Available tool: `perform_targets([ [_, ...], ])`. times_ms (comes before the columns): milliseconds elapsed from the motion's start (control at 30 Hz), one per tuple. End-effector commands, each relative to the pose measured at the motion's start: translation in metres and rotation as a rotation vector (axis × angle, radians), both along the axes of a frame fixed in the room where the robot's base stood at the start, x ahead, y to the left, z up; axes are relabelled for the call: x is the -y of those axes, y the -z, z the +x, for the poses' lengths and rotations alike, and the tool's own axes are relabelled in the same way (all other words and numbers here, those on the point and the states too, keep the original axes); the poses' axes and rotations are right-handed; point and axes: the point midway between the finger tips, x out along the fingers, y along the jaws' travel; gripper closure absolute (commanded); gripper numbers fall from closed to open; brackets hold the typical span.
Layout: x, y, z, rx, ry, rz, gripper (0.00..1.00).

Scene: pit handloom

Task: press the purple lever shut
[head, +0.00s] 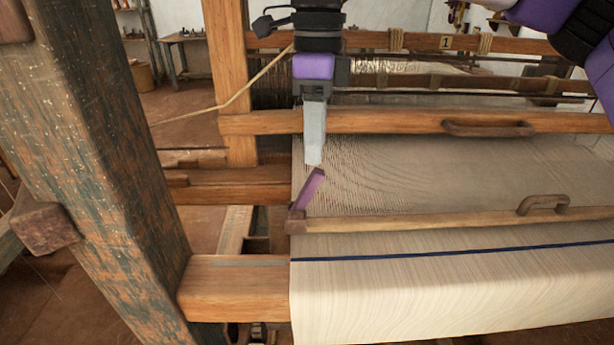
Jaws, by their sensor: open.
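The purple lever (310,188) stands tilted up from a brown block at the left end of a wooden crossbar (420,222) that lies over the cloth. Its upper end leans to the right. My gripper (314,161) points straight down just above the lever's upper end, seen edge-on so that its fingers overlap. It is open and holds nothing. The fingertips look close to the lever's tip, but I cannot tell whether they touch it.
Woven cloth (400,285) with a dark blue stripe covers the front beam (235,288). Behind are the warp threads, a beater bar (390,122) with a handle, and the shafts. A thick weathered post (110,150) stands at the left. A cord hangs behind my gripper.

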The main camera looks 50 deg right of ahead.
Motion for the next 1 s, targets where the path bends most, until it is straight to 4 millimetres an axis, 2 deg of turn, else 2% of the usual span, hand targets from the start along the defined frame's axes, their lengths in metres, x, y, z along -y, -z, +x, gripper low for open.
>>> perform_targets([
  [533, -0.006, 0.069, -0.003, 0.001, -0.002, 0.004, 0.60],
  [667, -0.007, 0.076, -0.003, 0.001, -0.003, 0.004, 0.60],
  [900, -0.007, 0.076, -0.003, 0.002, -0.003, 0.005, 0.60],
  [933, -0.007, 0.076, -0.003, 0.002, -0.003, 0.005, 0.62],
  [1000, -0.007, 0.076, -0.003, 0.002, -0.003, 0.005, 0.76],
])
